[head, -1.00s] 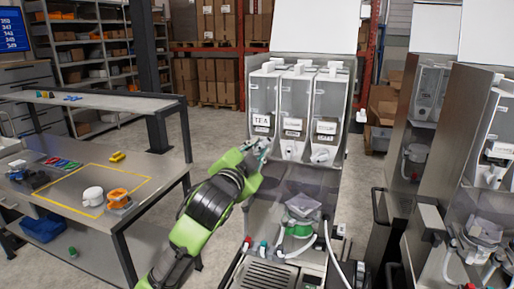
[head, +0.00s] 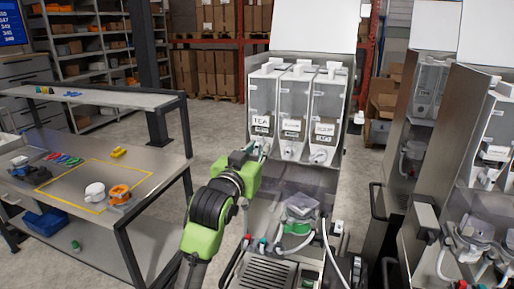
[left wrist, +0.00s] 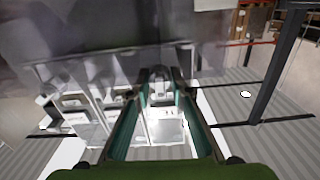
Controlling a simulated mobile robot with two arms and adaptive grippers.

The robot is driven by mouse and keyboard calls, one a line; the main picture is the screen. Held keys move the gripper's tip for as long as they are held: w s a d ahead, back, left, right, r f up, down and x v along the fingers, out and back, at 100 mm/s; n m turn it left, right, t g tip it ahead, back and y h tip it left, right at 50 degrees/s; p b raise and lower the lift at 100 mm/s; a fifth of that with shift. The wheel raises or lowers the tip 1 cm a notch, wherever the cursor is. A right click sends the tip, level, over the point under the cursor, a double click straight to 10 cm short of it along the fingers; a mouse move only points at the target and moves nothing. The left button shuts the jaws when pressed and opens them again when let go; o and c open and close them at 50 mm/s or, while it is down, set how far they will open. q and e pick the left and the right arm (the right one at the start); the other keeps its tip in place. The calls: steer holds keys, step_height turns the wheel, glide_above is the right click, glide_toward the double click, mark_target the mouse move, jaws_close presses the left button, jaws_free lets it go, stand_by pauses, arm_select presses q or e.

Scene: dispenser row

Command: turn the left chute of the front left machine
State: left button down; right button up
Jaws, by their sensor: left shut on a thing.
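The front left machine (head: 300,180) stands in the middle of the head view, with three clear canisters side by side. The left canister (head: 262,100) has a label reading TEA. My left gripper (head: 263,151) is at the bottom front of this canister and covers most of the left chute there. In the left wrist view, the two teal fingers of the gripper (left wrist: 161,92) are closed around the pale grey chute (left wrist: 160,76). How far the chute is turned is hard to tell. My right gripper is not in view.
The middle chute (head: 287,154) and right chute (head: 319,156) are close to the right of my gripper. Below are a mixing bowl (head: 300,206) with hoses and a drip grille (head: 268,274). A worktable (head: 150,185) stands left, other machines (head: 470,170) right.

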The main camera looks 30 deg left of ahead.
arm_select(q)
steer(key=shift+r+n, duration=0.1)
steer(key=shift+n, duration=0.2)
steer(key=c, duration=2.2)
jaws_free()
steer(key=shift+o, duration=0.2)
steer(key=shift+w, duration=0.1)
steer(key=v, duration=0.7)
steer(key=shift+s, duration=0.25)
